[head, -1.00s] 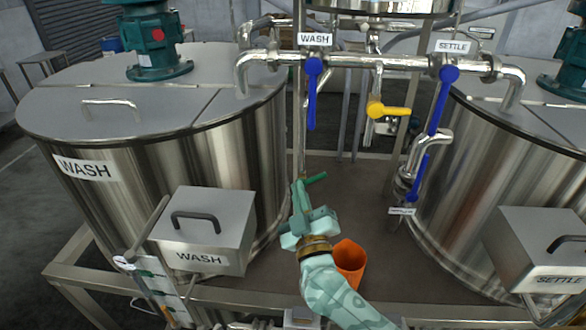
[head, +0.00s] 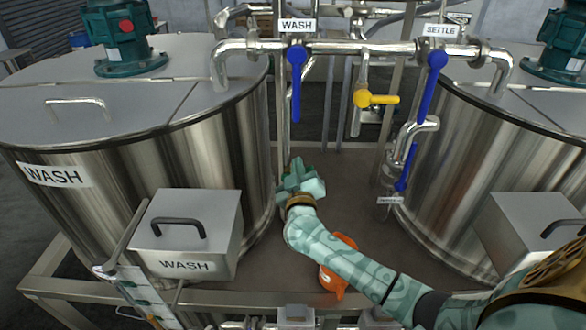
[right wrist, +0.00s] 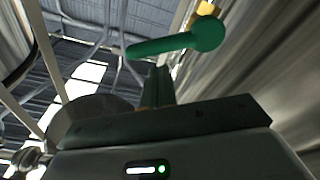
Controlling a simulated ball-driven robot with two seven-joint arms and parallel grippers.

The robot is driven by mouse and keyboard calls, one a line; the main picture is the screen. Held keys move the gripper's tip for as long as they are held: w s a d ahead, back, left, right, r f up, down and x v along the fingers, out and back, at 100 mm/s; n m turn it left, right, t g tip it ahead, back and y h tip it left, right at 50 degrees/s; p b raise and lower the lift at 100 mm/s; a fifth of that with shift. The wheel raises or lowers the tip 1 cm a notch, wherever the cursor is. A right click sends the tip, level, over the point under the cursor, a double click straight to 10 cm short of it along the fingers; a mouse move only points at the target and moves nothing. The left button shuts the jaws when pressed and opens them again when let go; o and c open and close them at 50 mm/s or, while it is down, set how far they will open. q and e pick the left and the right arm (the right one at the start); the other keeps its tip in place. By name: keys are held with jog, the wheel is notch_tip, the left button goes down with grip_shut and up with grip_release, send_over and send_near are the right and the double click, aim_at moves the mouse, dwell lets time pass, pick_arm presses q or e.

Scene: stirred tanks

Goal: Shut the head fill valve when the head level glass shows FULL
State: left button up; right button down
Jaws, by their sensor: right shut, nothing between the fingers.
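My right gripper (head: 302,180) is shut and empty over the dark deck between the two big tanks. In the right wrist view its fingers (right wrist: 158,85) point up at a green lever (right wrist: 165,45), which lies across just beyond the tips. Whether they touch it I cannot tell. The lever's round hub is at its right end, beside a brass-coloured part (right wrist: 207,8). In the head view the gripper hides this lever. I cannot tell which handle is the head fill valve. No glass marked as the head level glass is readable. My left gripper is out of view.
Blue levers (head: 297,80) (head: 433,85) hang from the pipe under WASH and SETTLE labels. A yellow lever (head: 378,99) points right between them. An orange cup (head: 345,242) is partly behind my right arm. Grey boxes (head: 190,222) (head: 540,225) stand in front of the tanks.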

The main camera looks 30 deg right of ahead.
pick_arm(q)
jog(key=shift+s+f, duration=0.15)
pick_arm(e)
jog(key=shift+s+d+f, duration=0.2)
jog(key=shift+d+f, duration=0.1)
jog(key=shift+f, duration=0.3)
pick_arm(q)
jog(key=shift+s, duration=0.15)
pick_arm(e)
jog(key=shift+s, duration=0.1)
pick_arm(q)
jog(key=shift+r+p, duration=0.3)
pick_arm(e)
jog(key=shift+f+m, duration=0.1)
jog(key=shift+m, duration=0.3)
